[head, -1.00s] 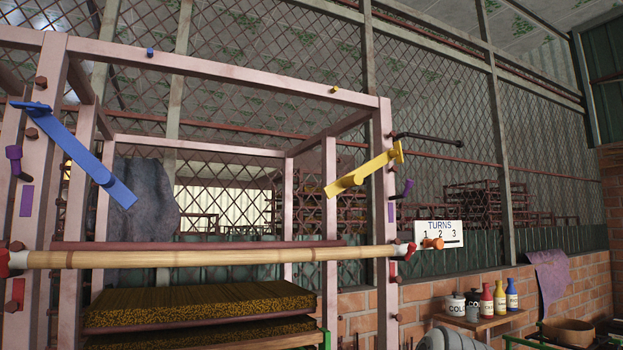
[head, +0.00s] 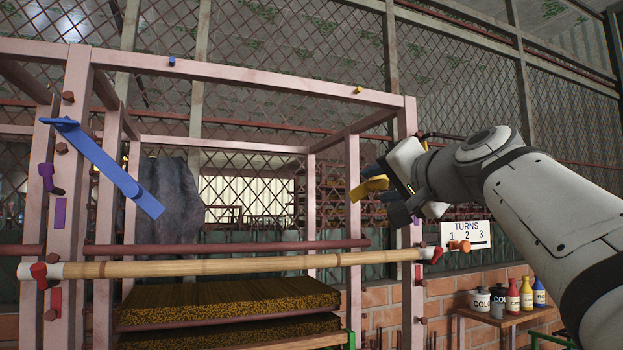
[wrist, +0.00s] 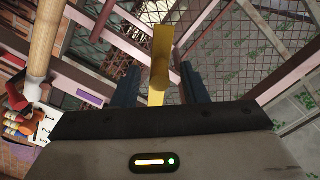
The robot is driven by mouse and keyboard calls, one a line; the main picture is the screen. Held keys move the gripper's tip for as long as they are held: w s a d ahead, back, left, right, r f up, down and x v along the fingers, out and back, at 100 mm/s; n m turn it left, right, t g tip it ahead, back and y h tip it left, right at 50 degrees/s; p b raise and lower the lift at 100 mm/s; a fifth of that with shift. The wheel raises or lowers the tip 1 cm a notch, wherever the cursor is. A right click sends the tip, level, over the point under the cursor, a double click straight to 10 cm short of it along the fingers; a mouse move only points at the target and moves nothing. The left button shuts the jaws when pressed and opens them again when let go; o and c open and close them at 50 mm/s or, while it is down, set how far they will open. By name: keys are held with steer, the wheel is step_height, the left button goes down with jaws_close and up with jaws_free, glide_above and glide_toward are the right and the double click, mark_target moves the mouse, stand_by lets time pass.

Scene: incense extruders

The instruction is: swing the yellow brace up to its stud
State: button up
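The yellow brace (head: 369,188) is at the right post of the pink frame. Its free end sticks out to the left of my gripper (head: 386,186), which hides the rest. In the wrist view the yellow brace (wrist: 161,42) runs between the two dark fingers of my gripper (wrist: 159,72), with a gap on each side. My gripper is open around it. A small yellow stud (head: 358,90) sits on the top beam, above and left of the brace's visible end.
A blue brace (head: 112,168) hangs tilted at the left post, with a blue stud (head: 172,61) on the top beam. A bamboo pole (head: 240,268) crosses the front below my gripper. A TURNS sign (head: 466,234) and bottles (head: 513,300) are at the right.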

steer(key=shift+x, duration=1.25)
steer(key=shift+s, duration=0.1)
jaws_close()
steer(key=shift+a, duration=0.3)
steer(key=shift+d, duration=0.35)
steer(key=shift+r+p, duration=0.1)
steer(key=shift+p, duration=0.2)
